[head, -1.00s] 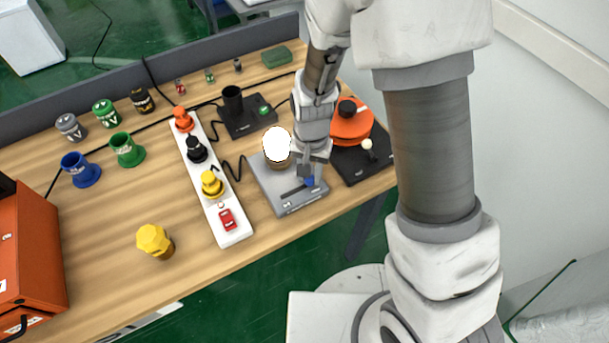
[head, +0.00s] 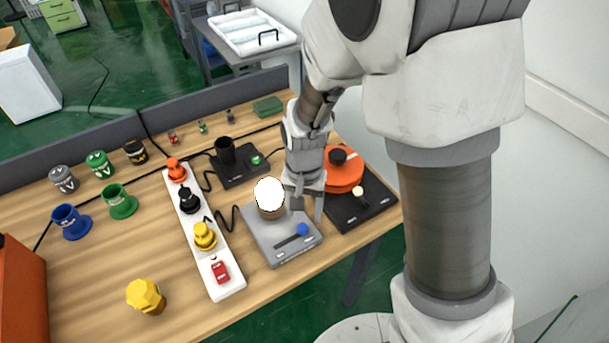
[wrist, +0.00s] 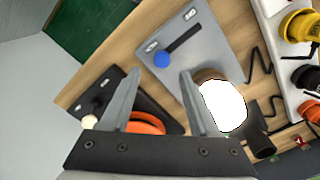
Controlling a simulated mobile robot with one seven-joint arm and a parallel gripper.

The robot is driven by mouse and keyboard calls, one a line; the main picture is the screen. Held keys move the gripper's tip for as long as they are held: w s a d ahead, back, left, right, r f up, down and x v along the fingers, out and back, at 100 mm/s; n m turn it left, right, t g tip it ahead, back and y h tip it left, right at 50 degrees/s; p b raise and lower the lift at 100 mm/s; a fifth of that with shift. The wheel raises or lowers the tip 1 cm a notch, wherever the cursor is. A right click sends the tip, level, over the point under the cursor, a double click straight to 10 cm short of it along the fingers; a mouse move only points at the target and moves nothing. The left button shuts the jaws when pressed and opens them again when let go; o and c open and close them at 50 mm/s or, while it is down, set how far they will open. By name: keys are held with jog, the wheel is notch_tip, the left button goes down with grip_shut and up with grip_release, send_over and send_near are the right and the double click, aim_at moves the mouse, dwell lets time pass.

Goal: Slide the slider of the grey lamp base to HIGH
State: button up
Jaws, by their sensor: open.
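The grey lamp base (head: 262,241) lies flat on the table, with a glowing white bulb (head: 270,194) at its back. Its blue slider knob (head: 302,229) sits at the right end of the dark slot (head: 287,242); the wrist view also shows the knob (wrist: 162,60) at one slot end. Small labels stand by both slot ends, too small to read. My gripper (head: 304,206) is open and empty, behind the knob in the head view. In the wrist view, the knob appears just beyond the gap between the fingertips (wrist: 160,73), apart from both.
A black base with an orange disc (head: 345,172) and pale knob stands close on the right. A white power strip (head: 228,285) with coloured plugs lies left. A black cup-like lamp (head: 226,150) stands behind. The table's front edge is close.

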aim_at(304, 226)
notch_tip(304, 226, up, 12)
jog(key=shift+p, duration=0.35)
jog(key=shift+r, duration=0.1)
jog(key=shift+d, duration=0.1)
jog(key=s+d+r+n+t, duration=0.2)
jog(key=s+d+r+t, duration=0.3)
jog(key=s+d+r, duration=0.7)
jog(key=shift+d+r+n+t, duration=0.3)
jog(key=shift+d+r, duration=0.2)
jog(key=shift+d, duration=0.45)
jog(key=shift+a, duration=0.1)
dwell(0.7)
